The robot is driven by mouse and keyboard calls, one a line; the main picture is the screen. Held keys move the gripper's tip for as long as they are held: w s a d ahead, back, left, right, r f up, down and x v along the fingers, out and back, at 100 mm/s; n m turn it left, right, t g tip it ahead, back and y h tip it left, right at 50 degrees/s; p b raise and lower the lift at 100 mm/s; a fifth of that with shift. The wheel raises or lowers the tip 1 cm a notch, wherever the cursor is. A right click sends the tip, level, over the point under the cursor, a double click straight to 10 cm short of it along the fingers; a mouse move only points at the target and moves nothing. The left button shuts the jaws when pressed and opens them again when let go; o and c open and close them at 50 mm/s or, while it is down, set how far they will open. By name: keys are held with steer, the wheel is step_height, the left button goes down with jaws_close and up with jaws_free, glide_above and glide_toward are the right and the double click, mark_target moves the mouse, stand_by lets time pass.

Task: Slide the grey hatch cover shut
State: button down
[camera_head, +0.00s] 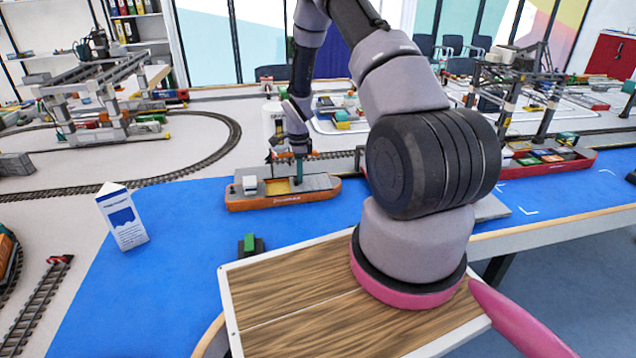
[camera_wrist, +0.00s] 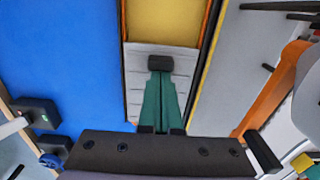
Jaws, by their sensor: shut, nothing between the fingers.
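The orange-hulled ship (camera_head: 283,200) lies on the blue mat, with a white deckhouse at its left end. Its open hold (camera_head: 277,187) shows yellow inside. In the wrist view, the grey ribbed hatch cover (camera_wrist: 134,78) covers the lower end of the hold, and bare yellow hold (camera_wrist: 162,22) shows above it. A dark block (camera_wrist: 160,63) stands on the cover at my fingertips. My gripper (camera_head: 299,180) points down over the deck, its green fingers closed together; it also shows in the wrist view (camera_wrist: 160,78). Whether the fingers touch the block is unclear.
A white milk-carton-like box (camera_head: 122,218) stands on the blue mat (camera_head: 180,270) at left. A small green-topped block (camera_head: 250,244) sits in front of the ship. Grey gantry cranes (camera_head: 100,95) and a red ship (camera_head: 545,163) stand farther off. Tracks curve behind the ship.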

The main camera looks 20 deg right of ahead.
steer(key=shift+w+a, duration=0.25)
steer(key=shift+a, duration=1.15)
steer(key=shift+w+a, duration=0.3)
steer(key=shift+a, duration=1.15)
steer(key=shift+w+a, duration=0.25)
steer(key=shift+a, duration=1.15)
steer(key=shift+s+d+r, duration=0.1)
steer(key=shift+d+r, duration=0.1)
steer(key=shift+d, duration=0.4)
step_height(320, 180, up, 10)
